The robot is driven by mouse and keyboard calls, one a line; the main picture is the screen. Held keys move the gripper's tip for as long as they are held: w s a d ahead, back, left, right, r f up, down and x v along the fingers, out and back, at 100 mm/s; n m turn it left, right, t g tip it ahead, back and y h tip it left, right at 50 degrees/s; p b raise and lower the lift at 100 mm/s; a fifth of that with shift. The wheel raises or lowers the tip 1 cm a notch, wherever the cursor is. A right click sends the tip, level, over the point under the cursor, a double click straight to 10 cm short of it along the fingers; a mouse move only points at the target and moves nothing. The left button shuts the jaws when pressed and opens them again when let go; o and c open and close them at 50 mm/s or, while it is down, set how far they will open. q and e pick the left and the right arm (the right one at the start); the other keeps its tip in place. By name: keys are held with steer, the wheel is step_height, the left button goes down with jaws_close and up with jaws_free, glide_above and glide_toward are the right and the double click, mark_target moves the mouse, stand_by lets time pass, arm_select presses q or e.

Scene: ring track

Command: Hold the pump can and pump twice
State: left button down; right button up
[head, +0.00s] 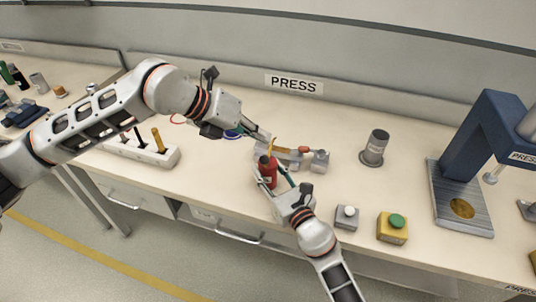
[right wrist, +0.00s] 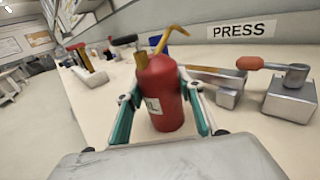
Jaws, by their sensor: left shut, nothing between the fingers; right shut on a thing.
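The red pump can (head: 267,172) stands upright near the table's front edge in the head view. It has a brass curved spout and a small dark-topped piece on its top. In the right wrist view the can (right wrist: 162,95) sits between the teal-padded fingers. My right gripper (right wrist: 160,122) is shut on the can's body, one finger on each side. My left gripper (head: 264,137) is shut and empty, above and behind the can, apart from its top. The can's base is partly hidden, so I cannot tell whether it touches the table.
A grey metal fixture with an orange-red knob (head: 303,150) stands just behind the can. A grey cylinder (head: 375,147), grey button box (head: 346,218), yellow button box (head: 392,230) and blue press (head: 463,165) stand to the right. A white tool block (head: 140,152) is left.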

steer(key=o, duration=1.3)
